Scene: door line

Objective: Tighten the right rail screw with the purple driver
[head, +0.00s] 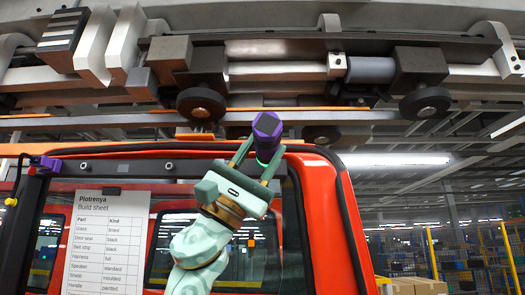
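The purple driver (267,127) shows near the top right corner of the red door, its dark end facing me. My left gripper (256,158) is shut on it, with one green finger on each side. A green glowing ring shows at the driver's lower part, between the fingers. The dark rail (125,168) runs along the top of the door. Two screw heads show on it, a left one (84,166) and a middle one (169,166). The rail's right end is behind the driver and gripper; no screw shows there, and I cannot tell whether the tip touches one. My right gripper is not in view.
A white build sheet (106,240) hangs on the door's left part. A purple clamp-like part (45,163) sits at the rail's left end. An overhead carrier with dark wheels (201,104) runs just above the door. Cardboard boxes (415,286) stand at the lower right.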

